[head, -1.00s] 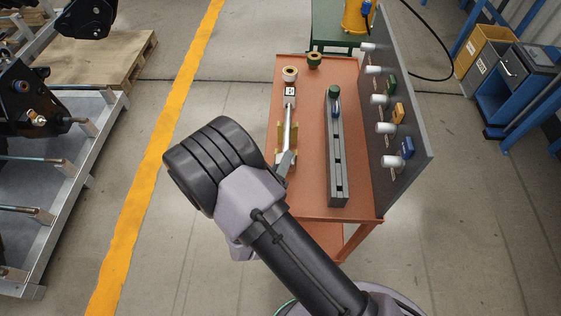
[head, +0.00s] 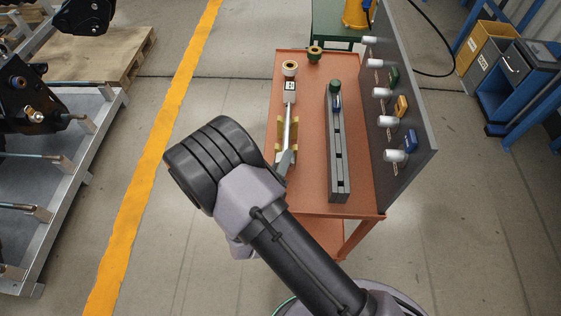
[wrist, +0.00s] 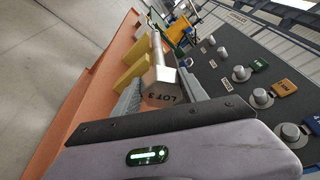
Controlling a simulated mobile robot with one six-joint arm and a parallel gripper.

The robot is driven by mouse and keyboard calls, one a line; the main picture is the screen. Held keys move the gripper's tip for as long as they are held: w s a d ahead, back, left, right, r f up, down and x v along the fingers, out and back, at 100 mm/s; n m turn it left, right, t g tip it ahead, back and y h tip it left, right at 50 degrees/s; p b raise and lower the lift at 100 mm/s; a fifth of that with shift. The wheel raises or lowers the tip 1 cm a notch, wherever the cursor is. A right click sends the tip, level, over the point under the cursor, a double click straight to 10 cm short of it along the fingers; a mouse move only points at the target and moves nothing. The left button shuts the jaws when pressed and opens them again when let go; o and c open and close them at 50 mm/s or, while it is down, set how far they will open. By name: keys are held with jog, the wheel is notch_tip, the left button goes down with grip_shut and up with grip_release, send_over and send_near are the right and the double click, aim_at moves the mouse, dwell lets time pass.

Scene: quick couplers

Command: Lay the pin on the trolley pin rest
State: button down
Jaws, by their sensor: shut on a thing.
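The pin is a slim silver rod (head: 287,124) over the left side of the orange-red trolley (head: 310,160). In the wrist view, the rod (wrist: 154,40) runs away from a block marked "LOT 3" (wrist: 162,92) at its near end. The yellow pin rest (head: 295,131) shows beside the rod; in the wrist view its yellow pieces (wrist: 133,72) are just left of it. I cannot tell whether the rod touches the rest. My gripper (head: 285,161) is shut on the pin near the block; its fingertips are partly hidden by my arm in the head view.
A long grey slotted rail (head: 338,155) with a green-topped piece stands right of the pin. A dark upright panel (head: 415,150) with white knobs and coloured tags borders the trolley's right side. A pale cylinder (head: 290,69) and a green ring piece (head: 314,54) stand at the far end.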

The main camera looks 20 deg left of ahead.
jog(key=shift+f+b, duration=0.3)
jog(key=shift+f, duration=0.05)
jog(key=c, duration=0.5)
grip_release()
jog(key=shift+f, duration=0.1)
jog(key=shift+s, duration=0.15)
jog(key=s+r+p, duration=0.1)
jog(key=s, duration=0.4)
jog(key=s+p, duration=0.1)
jog(key=s, duration=0.5)
jog(key=s+r+p, duration=0.1)
jog(key=s, duration=0.5)
jog(key=shift+a+r+p, duration=0.2)
jog(key=shift+r+p, duration=0.15)
